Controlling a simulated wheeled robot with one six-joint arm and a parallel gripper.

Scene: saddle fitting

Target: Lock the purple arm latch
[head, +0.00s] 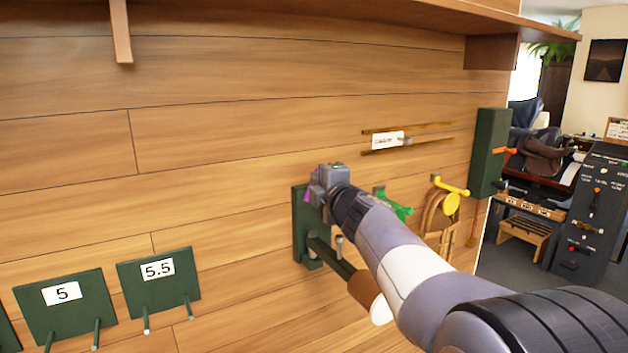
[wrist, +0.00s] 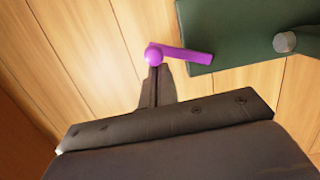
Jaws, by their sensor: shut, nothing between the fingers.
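The purple arm latch (wrist: 182,54) shows in the wrist view as a round knob with a short flat arm pointing right, its end overlapping the edge of a dark green board (wrist: 235,30). In the head view only a small bit of the purple latch (head: 307,196) shows at the left of my gripper, the rest hidden behind it. My gripper (wrist: 154,72) is shut and empty, its fingertips at the lower side of the purple knob. They look touching or very close; I cannot tell which. In the head view my gripper (head: 326,188) is in front of the green board (head: 300,225) on the wall.
A grey peg (wrist: 285,42) sticks out of the green board. Right of my gripper are a green latch (head: 398,208) and a yellow latch (head: 452,195) by a hanging strap. Boards marked 5 (head: 65,310) and 5.5 (head: 160,285) with pegs are at lower left.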

